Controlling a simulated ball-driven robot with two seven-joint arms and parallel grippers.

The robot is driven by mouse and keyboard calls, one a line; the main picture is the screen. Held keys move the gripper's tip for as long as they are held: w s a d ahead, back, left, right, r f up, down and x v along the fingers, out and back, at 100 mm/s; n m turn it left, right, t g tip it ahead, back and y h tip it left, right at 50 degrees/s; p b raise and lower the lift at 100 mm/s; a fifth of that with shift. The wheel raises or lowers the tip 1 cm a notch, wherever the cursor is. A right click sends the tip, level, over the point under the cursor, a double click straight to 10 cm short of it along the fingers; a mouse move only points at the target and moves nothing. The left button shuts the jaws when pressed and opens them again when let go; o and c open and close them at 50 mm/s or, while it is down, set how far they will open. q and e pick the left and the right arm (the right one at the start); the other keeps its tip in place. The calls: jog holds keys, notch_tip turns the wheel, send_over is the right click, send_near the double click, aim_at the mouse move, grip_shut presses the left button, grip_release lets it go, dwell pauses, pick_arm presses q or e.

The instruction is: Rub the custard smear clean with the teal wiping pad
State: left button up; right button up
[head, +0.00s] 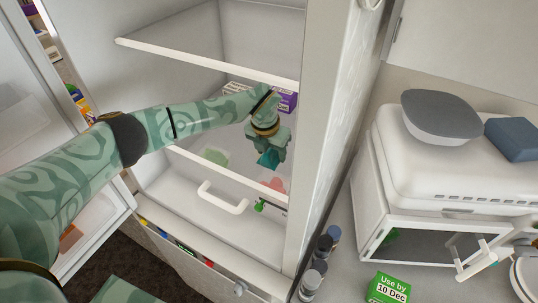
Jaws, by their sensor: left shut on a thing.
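My left gripper (268,152) reaches into the open white fridge, over its lower glass shelf (232,172). It points downward and is shut on the teal wiping pad (268,159), which shows just below the fingers. From this view I cannot tell whether the pad touches the shelf. I cannot make out the custard smear; the gripper and pad hide part of the shelf. My right gripper is not in view.
A purple box (288,101) stands behind the gripper. The upper shelf (210,62) is above the arm. A drawer with a white handle (222,198) is below. The fridge side wall (325,130) is close right. A green date box (388,288) stands on the counter.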

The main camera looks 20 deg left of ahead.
pick_arm(q)
jog(key=shift+s+a+p, duration=0.15)
jog(key=shift+s+p, duration=0.3)
jog(key=shift+p, duration=0.25)
jog(key=shift+s, duration=0.1)
jog(key=shift+w+a, duration=0.3)
jog(key=shift+a, duration=0.05)
jog(key=shift+w+a+b, duration=0.45)
jog(key=shift+a, duration=0.3)
jog(key=shift+w+a+b, duration=0.45)
jog(key=shift+a, duration=0.3)
